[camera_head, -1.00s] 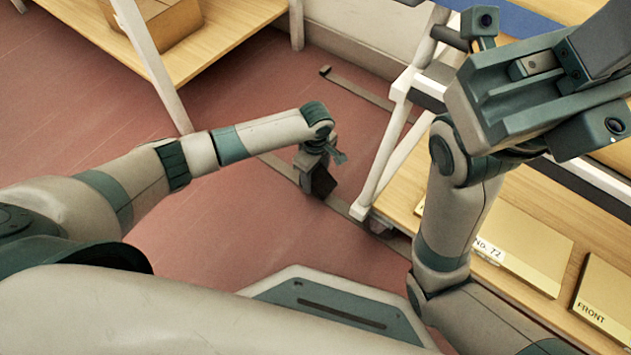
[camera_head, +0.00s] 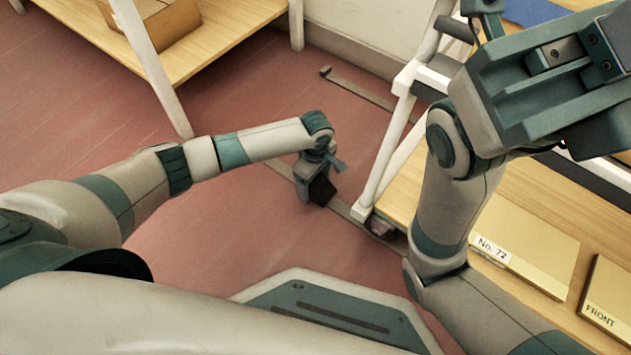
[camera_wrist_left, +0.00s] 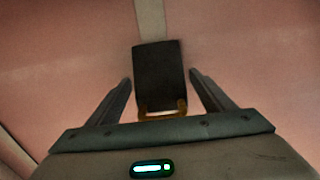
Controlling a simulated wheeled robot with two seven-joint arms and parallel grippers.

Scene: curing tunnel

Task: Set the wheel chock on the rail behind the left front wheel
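The wheel chock (camera_head: 322,190) is a dark block at floor level, on or over the floor rail (camera_head: 342,208). In the left wrist view the chock (camera_wrist_left: 160,75) shows a yellow-orange handle facing me. My left gripper (camera_head: 322,172) is low over the chock. In the wrist view its fingers (camera_wrist_left: 162,82) stand apart on both sides, with a visible gap on each side of the chock. A wheel (camera_head: 380,227) partly shows beside the white cart leg (camera_head: 385,165), down the rail from the chock. My right gripper (camera_head: 560,60) is raised over the cart; its fingers are unclear.
A wooden table (camera_head: 235,30) with a cardboard box (camera_head: 165,25) stands at the upper left. Red floor (camera_head: 225,220) is clear left of the rail.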

